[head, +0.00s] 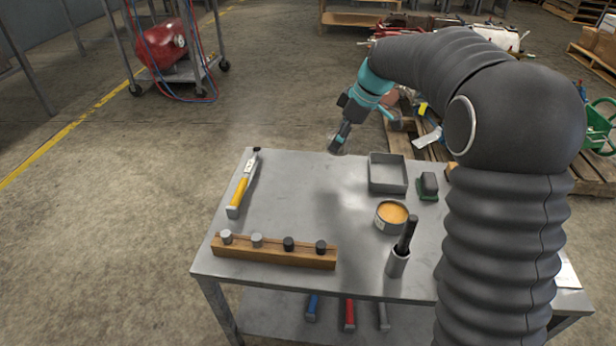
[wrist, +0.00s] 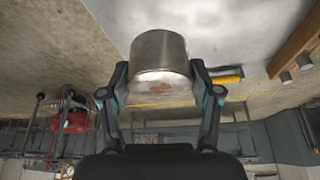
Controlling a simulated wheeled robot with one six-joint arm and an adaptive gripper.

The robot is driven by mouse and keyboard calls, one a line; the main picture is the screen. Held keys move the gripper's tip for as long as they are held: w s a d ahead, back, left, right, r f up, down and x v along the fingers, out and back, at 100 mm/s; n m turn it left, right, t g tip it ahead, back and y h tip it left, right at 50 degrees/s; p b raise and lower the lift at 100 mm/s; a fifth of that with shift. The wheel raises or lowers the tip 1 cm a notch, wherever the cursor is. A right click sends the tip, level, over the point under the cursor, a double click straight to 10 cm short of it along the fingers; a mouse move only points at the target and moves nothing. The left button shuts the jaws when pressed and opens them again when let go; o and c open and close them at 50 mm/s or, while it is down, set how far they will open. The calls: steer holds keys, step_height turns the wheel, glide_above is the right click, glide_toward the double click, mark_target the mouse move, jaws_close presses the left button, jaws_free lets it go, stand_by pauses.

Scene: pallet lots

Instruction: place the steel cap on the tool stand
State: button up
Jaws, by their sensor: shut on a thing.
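My gripper (head: 342,134) is above the back edge of the table in the head view, pointing down and tilted. In the wrist view its two fingers press on the sides of a shiny steel cap (wrist: 159,55), a short cylinder with a reddish patch low on its side. A wooden bar (head: 273,255) with two light and two dark round pieces on top lies along the table's front left; it may be the tool stand, but I cannot be sure. It also shows in the wrist view (wrist: 293,45), at the upper right. The cap is well apart from it.
The table's middle is clear.

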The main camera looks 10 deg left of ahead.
steer(key=s+a+f, duration=0.1)
steer(key=a+f, duration=0.1)
steer(key=s+a+f, duration=0.1)
steer(key=s+a, duration=0.1)
steer(key=s+a+f, duration=0.2)
steer(key=a, duration=0.1)
steer(key=shift+f, duration=0.3)
steer(key=shift+f+b, duration=0.3)
steer(key=shift+f, duration=1.7)
steer(key=shift+f, duration=0.15)
steer(key=o, duration=1.4)
steer(key=shift+r, duration=0.25)
steer(key=v, duration=1.1)
steer(key=shift+s+d+r+p, duration=0.1)
steer(key=shift+d+r+p, duration=0.1)
steer(key=shift+r+p, duration=0.15)
